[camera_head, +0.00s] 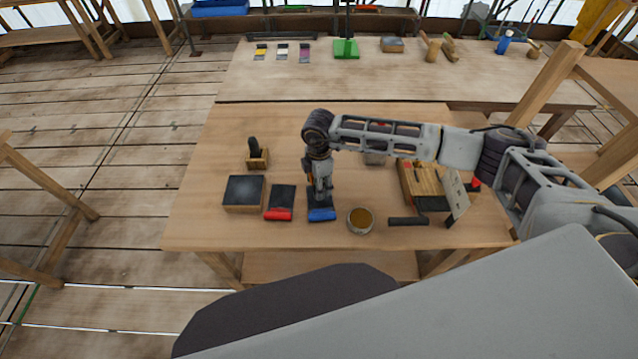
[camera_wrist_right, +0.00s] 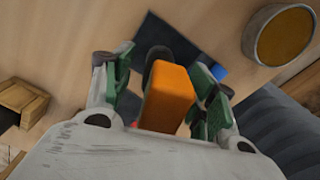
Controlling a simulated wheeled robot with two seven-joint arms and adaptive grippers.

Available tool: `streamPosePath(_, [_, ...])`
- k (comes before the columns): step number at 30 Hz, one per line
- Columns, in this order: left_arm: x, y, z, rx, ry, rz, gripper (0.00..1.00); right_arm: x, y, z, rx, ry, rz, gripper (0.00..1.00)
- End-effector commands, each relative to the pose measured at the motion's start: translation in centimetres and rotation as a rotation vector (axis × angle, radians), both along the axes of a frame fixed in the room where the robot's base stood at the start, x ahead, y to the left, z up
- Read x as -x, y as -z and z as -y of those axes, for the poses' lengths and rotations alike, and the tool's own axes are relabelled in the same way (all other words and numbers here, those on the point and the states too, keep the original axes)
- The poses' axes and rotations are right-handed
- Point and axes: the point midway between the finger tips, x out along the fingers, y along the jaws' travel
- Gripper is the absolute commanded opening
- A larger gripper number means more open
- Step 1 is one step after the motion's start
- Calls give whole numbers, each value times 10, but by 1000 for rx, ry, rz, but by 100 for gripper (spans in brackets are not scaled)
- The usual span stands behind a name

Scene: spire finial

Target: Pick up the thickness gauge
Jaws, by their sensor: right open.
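An orange block-shaped item with a dark rounded end (camera_wrist_right: 168,92), which I take to be the thickness gauge, stands between the fingers of my right gripper (camera_wrist_right: 165,88) in the right wrist view. The fingers, with green inner parts, are open on either side of it; I cannot tell whether they touch it. In the head view my right gripper (camera_head: 321,190) points down over a dark pad with a blue end (camera_head: 321,214). It hides most of the orange item there; only a sliver shows beside the fingers. My left gripper is not in view.
A red-ended dark pad (camera_head: 280,203) and a dark-topped block (camera_head: 244,194) lie to the left. A round tin (camera_head: 361,220) stands close on the right, with a black bar (camera_head: 408,221) beyond it. A small wooden holder (camera_head: 257,160) stands behind. The table's left front is clear.

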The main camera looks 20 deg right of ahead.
Motion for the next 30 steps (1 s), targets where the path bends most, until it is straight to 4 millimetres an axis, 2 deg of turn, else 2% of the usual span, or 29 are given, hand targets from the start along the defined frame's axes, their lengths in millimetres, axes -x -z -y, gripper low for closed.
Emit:
streamPosePath(8, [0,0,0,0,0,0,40,0,0,0,0,0,-1,56])
streamPosePath(21, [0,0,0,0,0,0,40,0,-1,0,0,1,0,0])
streamPosePath(30, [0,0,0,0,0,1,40,0,-2,0,0,1,0,0])
